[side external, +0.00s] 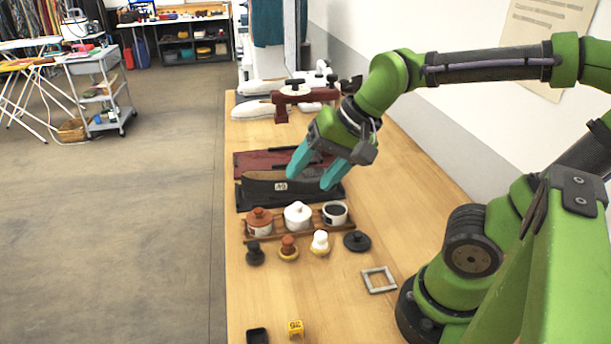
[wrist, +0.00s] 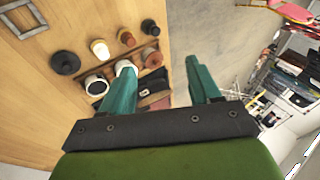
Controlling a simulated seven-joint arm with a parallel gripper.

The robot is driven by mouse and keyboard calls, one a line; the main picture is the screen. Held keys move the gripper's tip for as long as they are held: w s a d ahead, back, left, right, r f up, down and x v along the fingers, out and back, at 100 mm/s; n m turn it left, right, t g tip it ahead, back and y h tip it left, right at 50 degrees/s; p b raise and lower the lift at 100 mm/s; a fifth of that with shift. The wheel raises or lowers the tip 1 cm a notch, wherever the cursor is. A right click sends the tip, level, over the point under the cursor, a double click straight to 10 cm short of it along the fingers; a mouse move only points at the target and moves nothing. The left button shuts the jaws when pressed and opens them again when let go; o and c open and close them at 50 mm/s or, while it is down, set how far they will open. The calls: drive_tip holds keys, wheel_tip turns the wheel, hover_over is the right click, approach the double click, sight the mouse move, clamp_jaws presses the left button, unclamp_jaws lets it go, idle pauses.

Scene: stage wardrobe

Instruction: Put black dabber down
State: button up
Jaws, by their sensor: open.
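The black dabber (side external: 255,254) stands on the wooden table at the left end of a short row, in front of the brown-lidded pot. It also shows in the wrist view (wrist: 150,27), apart from my gripper. My gripper (side external: 317,170) is open and empty, above the dark shoe behind the pots. In the wrist view its two teal fingers (wrist: 160,64) are spread with nothing held between them. A brown dabber (side external: 288,246) and a white dabber (side external: 320,242) stand to the right of the black one.
A wooden rack (side external: 287,228) holds a brown-lidded pot (side external: 259,221), a white-lidded pot (side external: 297,215) and an open pot of black (side external: 335,211). A black lid (side external: 356,241) and grey square frame (side external: 379,280) lie to the right. A dark shoe (side external: 272,187) lies behind.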

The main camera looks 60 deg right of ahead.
drive_tip(key=s+n, duration=0.1)
drive_tip(key=s+n+t, duration=0.1)
drive_tip(key=n, duration=0.3)
drive_tip(key=shift+s+d+r+h, duration=0.25)
drive_tip(key=shift+s+h, duration=0.05)
drive_tip(key=shift+s, duration=0.1)
drive_tip(key=shift+o, duration=0.5)
drive_tip(key=shift+f, duration=0.15)
drive_tip(key=n+g+h, duration=0.1)
drive_tip(key=n+g, duration=0.5)
drive_tip(key=n, duration=0.5)
approach(253, 243)
wheel_tip(253, 243, down, 5)
drive_tip(key=shift+r, duration=0.2)
drive_tip(key=shift+w+a+f, duration=0.1)
drive_tip(key=shift+a+f, duration=0.05)
drive_tip(key=shift+f, duration=0.85)
drive_tip(key=shift+w+a+f, duration=0.1)
drive_tip(key=shift+a+f, duration=0.05)
drive_tip(key=shift+f, duration=0.85)
drive_tip(key=shift+w+a+f, duration=0.1)
drive_tip(key=shift+a+f, duration=0.1)
drive_tip(key=shift+f, duration=0.8)
